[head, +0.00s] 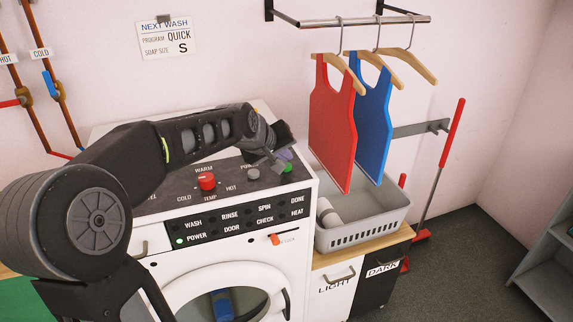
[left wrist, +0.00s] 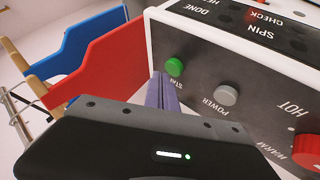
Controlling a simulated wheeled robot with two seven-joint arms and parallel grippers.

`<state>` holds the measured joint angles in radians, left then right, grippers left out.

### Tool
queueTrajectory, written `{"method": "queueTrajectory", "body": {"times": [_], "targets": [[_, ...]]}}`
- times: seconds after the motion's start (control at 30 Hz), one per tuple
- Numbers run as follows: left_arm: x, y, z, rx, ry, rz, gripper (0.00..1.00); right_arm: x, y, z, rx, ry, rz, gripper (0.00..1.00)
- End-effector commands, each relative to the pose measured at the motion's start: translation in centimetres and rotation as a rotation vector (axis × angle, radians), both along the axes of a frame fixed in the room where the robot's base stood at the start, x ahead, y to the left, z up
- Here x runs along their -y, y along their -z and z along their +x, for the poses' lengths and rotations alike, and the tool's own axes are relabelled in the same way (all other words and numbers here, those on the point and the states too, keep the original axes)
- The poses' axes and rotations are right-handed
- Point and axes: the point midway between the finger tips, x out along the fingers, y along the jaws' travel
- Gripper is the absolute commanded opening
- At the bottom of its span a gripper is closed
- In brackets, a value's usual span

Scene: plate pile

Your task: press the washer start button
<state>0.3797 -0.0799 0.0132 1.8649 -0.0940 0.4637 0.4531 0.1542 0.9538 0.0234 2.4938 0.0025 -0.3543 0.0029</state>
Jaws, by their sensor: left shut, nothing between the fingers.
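The washer (head: 300,235) stands in front of me, with a dark control panel on top. Its green start button (left wrist: 174,66) shows clearly in the left wrist view, at the panel's end beside the grey power knob (left wrist: 227,95). In the head view my left gripper (head: 275,161) is over the panel's right end and mostly hides that button. My left gripper also shows in the left wrist view (left wrist: 160,92), shut and empty, with its fingertips close beside the green button. I cannot tell whether they touch it. My right gripper is not in view.
A red temperature knob (head: 207,181) sticks up left of the gripper. The POWER lamp (head: 180,241) is lit green. Red (head: 333,125) and blue (head: 373,115) garments hang right of the washer, above a grey basket (head: 365,236). The wall is behind.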

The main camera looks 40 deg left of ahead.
Motion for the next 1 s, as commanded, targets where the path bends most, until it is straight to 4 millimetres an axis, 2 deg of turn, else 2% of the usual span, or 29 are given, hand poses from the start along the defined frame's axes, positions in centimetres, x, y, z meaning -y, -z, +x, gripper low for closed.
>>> {"method": "queueTrajectory", "body": {"times": [1.0], "targets": [[0.02,0.89,-0.01,0.0,0.0,0.0,0.0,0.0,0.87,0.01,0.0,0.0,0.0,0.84]]}}
